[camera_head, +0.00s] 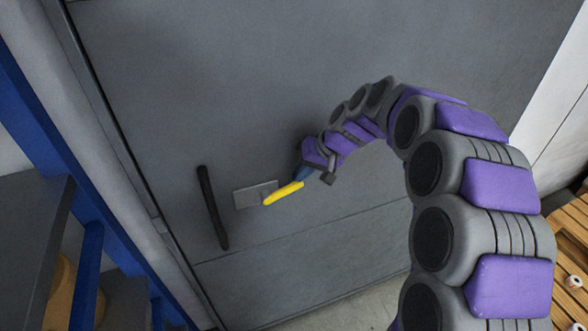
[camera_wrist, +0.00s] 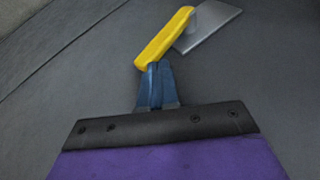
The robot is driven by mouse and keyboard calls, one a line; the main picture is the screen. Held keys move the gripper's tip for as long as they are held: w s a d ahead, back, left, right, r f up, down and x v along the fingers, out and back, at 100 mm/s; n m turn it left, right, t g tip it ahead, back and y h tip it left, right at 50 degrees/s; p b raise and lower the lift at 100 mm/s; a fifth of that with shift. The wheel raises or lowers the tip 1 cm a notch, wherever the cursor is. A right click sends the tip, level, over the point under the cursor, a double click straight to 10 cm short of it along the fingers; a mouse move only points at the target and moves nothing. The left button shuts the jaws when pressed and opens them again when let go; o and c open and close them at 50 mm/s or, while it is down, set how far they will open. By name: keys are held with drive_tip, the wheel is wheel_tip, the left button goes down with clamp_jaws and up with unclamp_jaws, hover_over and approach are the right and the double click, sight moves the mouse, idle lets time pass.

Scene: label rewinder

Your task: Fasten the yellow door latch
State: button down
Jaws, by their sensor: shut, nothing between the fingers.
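The yellow door latch (camera_head: 283,193) is a lever on a grey metal plate (camera_head: 250,195) fixed to the grey door (camera_head: 250,90). In the head view the lever slants up to the right from the plate. The latch also shows in the wrist view (camera_wrist: 164,39), with its plate (camera_wrist: 212,27) behind its upper end. My gripper (camera_head: 302,173) has blue fingers, shut with nothing between them. In the wrist view the fingertips (camera_wrist: 153,68) are at the latch's free end and overlap it; I cannot tell whether they touch.
A black vertical handle (camera_head: 212,207) is on the door left of the latch plate. A blue frame (camera_head: 75,185) and dark shelf (camera_head: 30,235) stand at the left. A wooden pallet (camera_head: 572,240) lies at the right. The door surface above the latch is clear.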

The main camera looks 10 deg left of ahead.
drive_tip(key=f+y, duration=0.1)
drive_tip(key=f+g+y, duration=0.1)
drive_tip(key=shift+w+d+f+m+b, duration=0.2)
drive_tip(key=shift+w+f+m+b, duration=0.1)
drive_tip(key=shift+w+f, duration=0.1)
drive_tip(key=shift+d+f+g+y, duration=0.45)
drive_tip(key=shift+d+y, duration=0.1)
drive_tip(key=shift+y, duration=0.25)
drive_tip(key=shift+f, duration=0.1)
drive_tip(key=w+d+r+p, duration=0.1)
drive_tip(key=d+r+p, duration=0.2)
drive_tip(key=d+r, duration=0.4)
wheel_tip(320, 180, up, 4)
drive_tip(key=shift+d+f, duration=0.1)
drive_tip(key=shift+d, duration=0.05)
